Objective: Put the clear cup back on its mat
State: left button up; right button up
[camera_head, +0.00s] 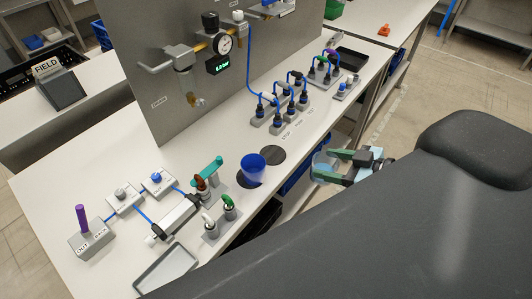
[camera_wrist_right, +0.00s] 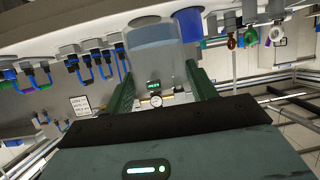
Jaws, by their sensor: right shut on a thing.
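The clear cup (camera_head: 321,166) is held between the green fingers of my right gripper (camera_head: 334,164), just off the table's front edge in the head view. In the right wrist view the clear cup (camera_wrist_right: 152,45) sits between the fingers of my right gripper (camera_wrist_right: 160,72), which is shut on it. A bare dark round mat (camera_head: 272,155) lies on the table, left of the cup. A blue cup (camera_head: 252,166) stands on a second dark mat (camera_head: 243,181) beside it. The blue cup also shows in the right wrist view (camera_wrist_right: 189,22). My left gripper is out of view.
Valve blocks with blue hoses (camera_head: 282,108) stand behind the mats. Green and white fittings on a block (camera_head: 220,218) and a grey cylinder (camera_head: 174,217) are to the left. A grey tray (camera_head: 166,270) lies at the front. A gauge panel (camera_head: 180,45) rises behind.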

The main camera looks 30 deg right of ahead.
jog(key=shift+w+a, duration=0.15)
jog(key=shift+w, duration=0.4)
jog(key=w+a, duration=0.1)
jog(key=w, duration=0.3)
jog(key=w+a+b, duration=0.1)
jog(key=w+a, duration=0.1)
jog(key=w, duration=0.2)
jog(key=w+a+f, duration=0.1)
jog(key=w, duration=0.3)
jog(key=shift+w+a+f, duration=0.1)
jog(key=shift+w+a, duration=0.1)
jog(key=shift+w, duration=0.2)
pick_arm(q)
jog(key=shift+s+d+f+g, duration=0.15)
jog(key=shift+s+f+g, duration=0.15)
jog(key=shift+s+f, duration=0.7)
pick_arm(e)
jog(key=shift+w+a+f, duration=0.1)
jog(key=shift+w, duration=0.15)
jog(key=shift+w+a, duration=0.1)
jog(key=shift+w, duration=0.15)
notch_tip(320, 180, down, 3)
jog(key=shift+f, duration=0.2)
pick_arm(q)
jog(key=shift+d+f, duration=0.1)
pick_arm(e)
jog(key=shift+f, duration=0.15)
